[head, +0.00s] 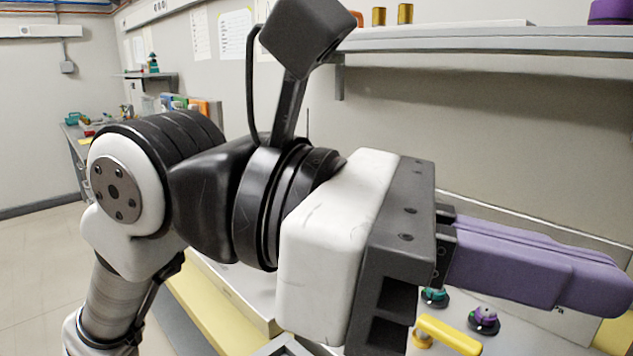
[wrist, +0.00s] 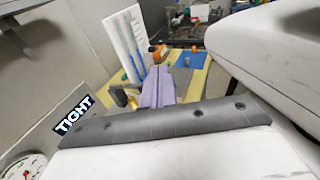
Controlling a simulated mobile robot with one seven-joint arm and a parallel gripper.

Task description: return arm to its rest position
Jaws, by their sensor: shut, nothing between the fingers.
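My gripper (head: 600,284) is at the right in the head view, raised in front of the bench, with its purple fingers pointing right. The fingers lie together, with nothing seen between them. In the wrist view my gripper (wrist: 160,74) shows as two purple fingers side by side, pointing away over a bench with yellow and blue areas. My arm is bent and reaches across the middle of the head view, hiding much of the bench behind it.
Below my fingers are a yellow handle (head: 450,336), a purple knob (head: 484,318) and a teal knob (head: 435,297). A wall shelf (head: 480,42) hangs above. In the wrist view, a white upright rack (wrist: 124,45) stands left of the fingers. Open floor (head: 40,245) lies at left.

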